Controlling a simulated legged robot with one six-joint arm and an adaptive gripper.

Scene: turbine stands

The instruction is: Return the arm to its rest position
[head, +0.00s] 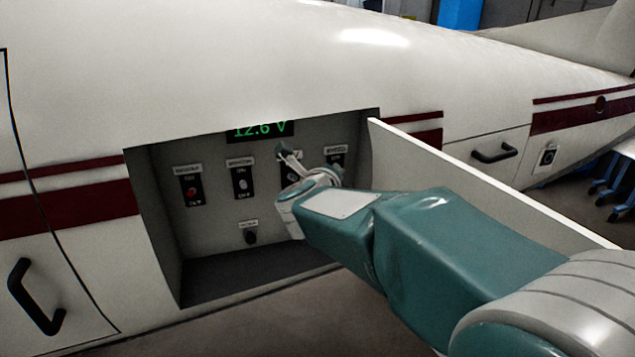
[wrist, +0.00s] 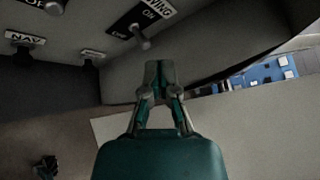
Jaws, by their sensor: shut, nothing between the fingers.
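My arm reaches from the lower right of the head view into an open panel bay (head: 225,268) in the side of a white aircraft body. My gripper (head: 285,152) is at the switch panel, in front of the switches at its right side. In the wrist view my gripper (wrist: 158,70) has its fingertips together with nothing between them. A labelled toggle switch (wrist: 140,38) shows just beyond the fingertips, and the gripper looks apart from it. The arm hides part of the panel's lower right.
An open white door (head: 480,180) stands along the right of the bay, close beside my arm. A green display (head: 260,130) reads 12.6 V. Several other switches, one red-lit (head: 191,190), sit on the panel. A black handle (head: 36,297) is at lower left.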

